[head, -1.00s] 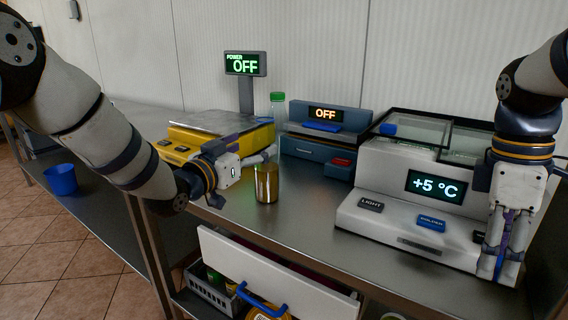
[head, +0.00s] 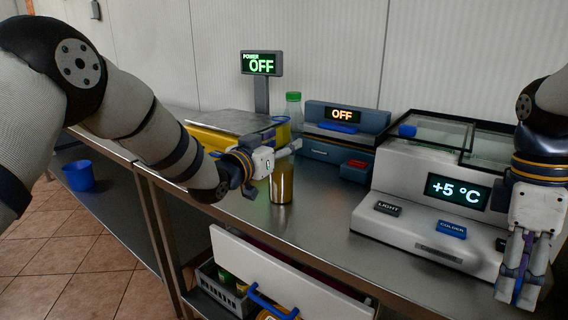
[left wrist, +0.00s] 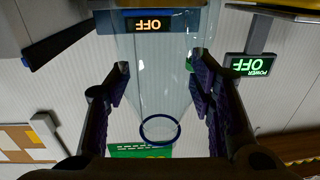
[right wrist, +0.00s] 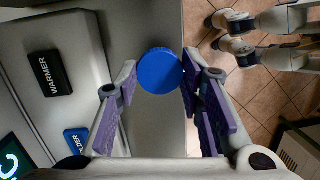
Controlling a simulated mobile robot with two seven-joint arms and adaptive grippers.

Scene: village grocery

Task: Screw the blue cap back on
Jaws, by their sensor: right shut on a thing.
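A clear bottle (head: 282,187) with brownish liquid in its lower part stands upright on the steel counter. In the left wrist view its clear upper part tapers to a blue ring (left wrist: 160,129) at the neck; no cap sits there. My left gripper (head: 284,152) is at the bottle's upper part, its fingers open on either side of the bottle; contact is unclear. My right gripper (head: 520,292) points down at the counter's right, by the white display unit. It is shut on the blue cap (right wrist: 160,71), seen between its fingertips in the right wrist view.
The white unit (head: 415,222) with glass top fills the right. A yellow scale (head: 215,138), a green-capped bottle (head: 293,105) and a blue-grey device (head: 340,145) stand behind. An open drawer (head: 285,272) juts out below the counter. Counter between bottle and white unit is clear.

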